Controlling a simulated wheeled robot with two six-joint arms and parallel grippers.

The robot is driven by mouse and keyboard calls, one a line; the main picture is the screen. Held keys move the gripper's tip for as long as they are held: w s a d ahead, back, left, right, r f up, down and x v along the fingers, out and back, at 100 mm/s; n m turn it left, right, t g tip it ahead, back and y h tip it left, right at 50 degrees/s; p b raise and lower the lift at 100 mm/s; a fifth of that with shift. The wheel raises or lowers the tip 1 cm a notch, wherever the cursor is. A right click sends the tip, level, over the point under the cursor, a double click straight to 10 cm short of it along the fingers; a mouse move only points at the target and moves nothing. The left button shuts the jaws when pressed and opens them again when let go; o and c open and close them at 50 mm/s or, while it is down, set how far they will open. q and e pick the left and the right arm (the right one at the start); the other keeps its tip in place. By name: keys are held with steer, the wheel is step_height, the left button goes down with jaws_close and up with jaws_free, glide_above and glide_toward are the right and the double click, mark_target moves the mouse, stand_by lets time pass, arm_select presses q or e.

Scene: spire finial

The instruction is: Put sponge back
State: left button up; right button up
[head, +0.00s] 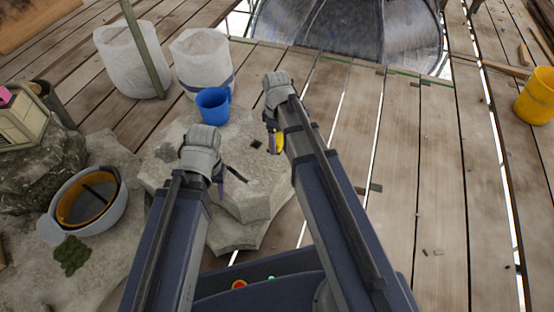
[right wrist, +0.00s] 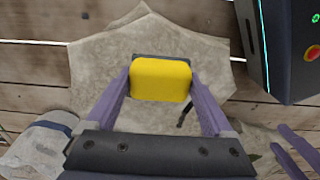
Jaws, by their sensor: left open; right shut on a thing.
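A yellow sponge (right wrist: 160,80) is between the purple fingers of my right gripper (right wrist: 161,92), which is shut on it. A dark edge shows along the sponge's far side. In the head view the sponge (head: 279,143) shows only partly beside my right gripper (head: 272,138), by the right edge of a pale stone slab (head: 240,200). Its height above the slab is hard to tell. My left gripper (head: 228,178) is open and empty over the slab, left of the right one.
A grey bucket (head: 112,212) with an orange inside stands left. Two white sacks (head: 202,62) stand behind. A yellow bucket (head: 537,98) is far right. The right-hand planks are mostly clear.

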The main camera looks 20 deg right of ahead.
mark_target(277, 162)
steer(key=shift+f+b, duration=3.85)
steer(key=shift+f, duration=0.45)
steer(key=shift+f, duration=0.1)
steer(key=shift+f, duration=0.15)
steer(key=o, duration=1.3)
steer(key=shift+r, duration=0.25)
